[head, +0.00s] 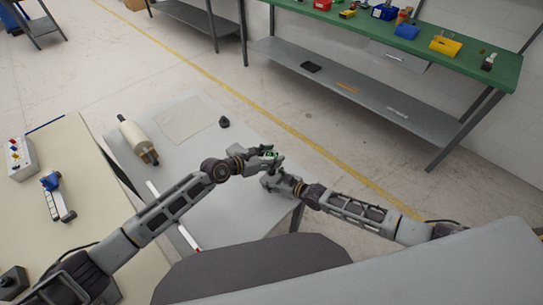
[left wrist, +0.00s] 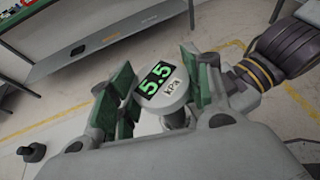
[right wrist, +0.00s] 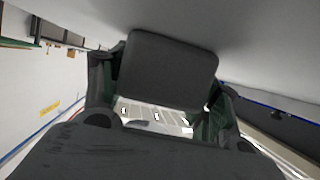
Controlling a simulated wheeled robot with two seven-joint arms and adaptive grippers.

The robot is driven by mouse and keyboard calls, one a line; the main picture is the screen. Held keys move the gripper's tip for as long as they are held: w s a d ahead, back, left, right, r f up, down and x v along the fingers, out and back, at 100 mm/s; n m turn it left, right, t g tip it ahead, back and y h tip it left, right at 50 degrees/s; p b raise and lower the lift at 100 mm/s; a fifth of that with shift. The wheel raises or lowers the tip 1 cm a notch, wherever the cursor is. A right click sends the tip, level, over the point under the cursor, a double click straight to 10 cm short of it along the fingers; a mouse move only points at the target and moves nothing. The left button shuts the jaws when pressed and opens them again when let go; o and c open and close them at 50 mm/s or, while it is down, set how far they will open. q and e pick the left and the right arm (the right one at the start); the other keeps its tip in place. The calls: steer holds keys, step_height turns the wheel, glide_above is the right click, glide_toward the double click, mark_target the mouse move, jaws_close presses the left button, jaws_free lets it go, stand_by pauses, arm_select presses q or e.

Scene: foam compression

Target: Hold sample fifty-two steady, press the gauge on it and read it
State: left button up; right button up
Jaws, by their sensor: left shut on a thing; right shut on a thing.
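My left gripper (head: 268,156) is shut on the gauge, a round light-grey head with a black display (left wrist: 158,80). In the left wrist view the display shows 5.5 kPa in green digits, and a finger stands on each side of it. My right gripper (head: 268,181) is just below the left one in the head view. It is shut on a dark grey block (right wrist: 168,70), which stands between its fingers in the right wrist view. No number shows on the block. The place where the gauge meets the block is hidden.
A grey table (head: 228,200) lies under the grippers, with a beige roller (head: 135,138), a pale sheet (head: 185,118) and a dark knob (head: 223,122). A cream table (head: 80,150) at left bears a button box (head: 18,157). A green bench (head: 480,72) stands at the back.

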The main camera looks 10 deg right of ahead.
mark_target(278, 181)
stand_by(0.3)
steer(key=o, duration=1.1)
steer(key=shift+c, duration=0.2)
steer(key=shift+s+d, duration=0.1)
steer(key=shift+v, duration=5.85)
steer(key=shift+f, duration=0.1)
steer(key=shift+x, duration=3.05)
